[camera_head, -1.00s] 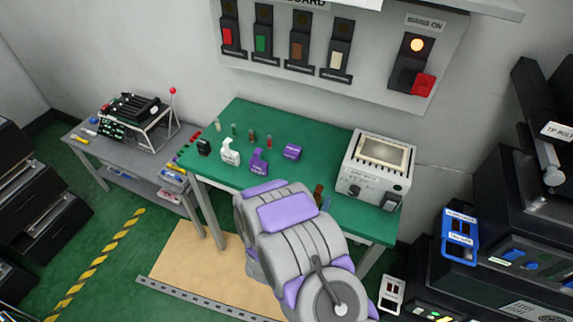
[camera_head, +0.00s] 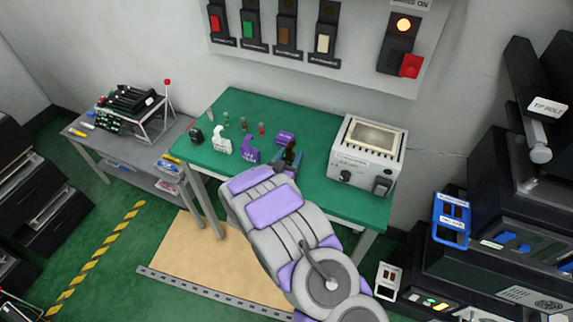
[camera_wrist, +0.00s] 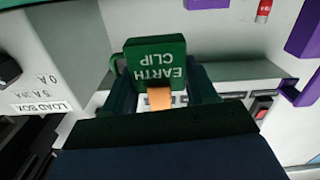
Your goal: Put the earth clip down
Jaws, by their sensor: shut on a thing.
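The earth clip (camera_wrist: 157,62) is a green block with white lettering and a copper-coloured part below it. The lettering reads upside down in the wrist view. My gripper (camera_wrist: 161,84) is shut on it, with a dark finger on each side. In the head view my gripper (camera_head: 287,164) is over the green bench top (camera_head: 318,187), left of the load box (camera_head: 368,155). The clip is small and dark there. I cannot tell whether it touches the bench.
A black block (camera_head: 196,136), a white piece (camera_head: 221,144), purple pieces (camera_head: 249,152) and several small cylinders stand on the bench's left part. A switch board (camera_head: 310,50) hangs on the wall behind. A grey side table (camera_head: 140,150) stands at left.

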